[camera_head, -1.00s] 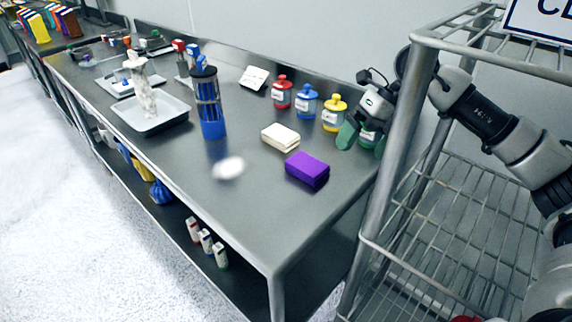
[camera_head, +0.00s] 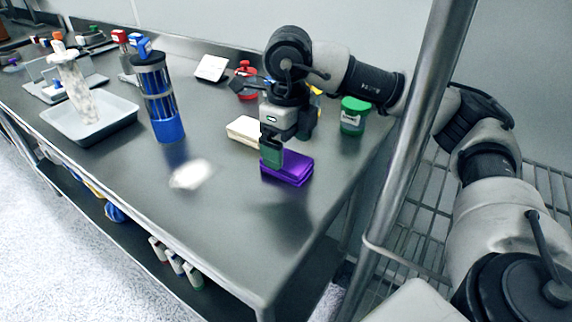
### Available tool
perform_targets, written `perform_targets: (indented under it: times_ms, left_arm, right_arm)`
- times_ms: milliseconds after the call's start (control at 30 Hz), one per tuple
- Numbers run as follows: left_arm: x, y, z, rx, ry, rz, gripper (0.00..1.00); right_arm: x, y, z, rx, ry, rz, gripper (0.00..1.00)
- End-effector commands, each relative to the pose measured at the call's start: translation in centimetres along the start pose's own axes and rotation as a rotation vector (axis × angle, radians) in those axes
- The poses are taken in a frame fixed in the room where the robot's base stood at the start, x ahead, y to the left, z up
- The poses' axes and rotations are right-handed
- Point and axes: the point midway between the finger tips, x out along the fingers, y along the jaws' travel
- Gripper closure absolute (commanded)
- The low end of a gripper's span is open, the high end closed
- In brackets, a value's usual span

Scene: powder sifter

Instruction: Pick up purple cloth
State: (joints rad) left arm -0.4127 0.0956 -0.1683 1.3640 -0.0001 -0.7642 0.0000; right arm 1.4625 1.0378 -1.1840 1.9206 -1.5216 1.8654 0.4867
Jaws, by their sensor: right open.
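The purple cloth (camera_head: 290,172) is a folded block lying on the steel table toward its right end. My right gripper (camera_head: 282,150) reaches in from the right and points down at the cloth. Its green-tipped finger overlaps the cloth's left end in the picture. The gripper is open, and I cannot tell whether it touches the cloth. My left gripper is out of view.
A cream folded cloth (camera_head: 243,130) lies just left of the gripper. White powder (camera_head: 190,174) is spilled on the table (camera_head: 225,220). A blue sifter (camera_head: 160,100) and a tray (camera_head: 85,130) stand left. A green-lidded jar (camera_head: 353,117) stands behind right. A rack post (camera_head: 410,150) rises at right.

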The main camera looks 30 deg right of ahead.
Motion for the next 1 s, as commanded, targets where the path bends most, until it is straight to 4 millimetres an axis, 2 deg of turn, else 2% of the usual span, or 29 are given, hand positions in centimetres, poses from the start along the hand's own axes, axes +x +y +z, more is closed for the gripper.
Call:
perform_targets:
  times_ms: [100, 233, 567, 900, 1000]
  left_arm:
    - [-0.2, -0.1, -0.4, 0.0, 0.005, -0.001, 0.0]
    - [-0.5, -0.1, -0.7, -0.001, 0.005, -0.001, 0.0]
    - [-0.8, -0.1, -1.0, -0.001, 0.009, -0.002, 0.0]
    - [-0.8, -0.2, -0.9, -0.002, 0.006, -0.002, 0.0]
    - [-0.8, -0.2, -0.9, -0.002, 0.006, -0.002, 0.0]
  right_arm:
    - [2.0, 0.1, 0.2, 0.0, 0.003, -0.001, 0.06]
    - [3.7, 0.1, 0.2, 0.0, 0.002, 0.001, 0.06]
    - [4.2, 0.1, 0.3, 0.001, 0.0, 0.0, 0.08]
    - [4.2, 0.1, 0.3, 0.001, 0.0, 0.0, 0.59]
    - [4.2, 0.1, 0.3, 0.001, 0.0, 0.0, 0.6]
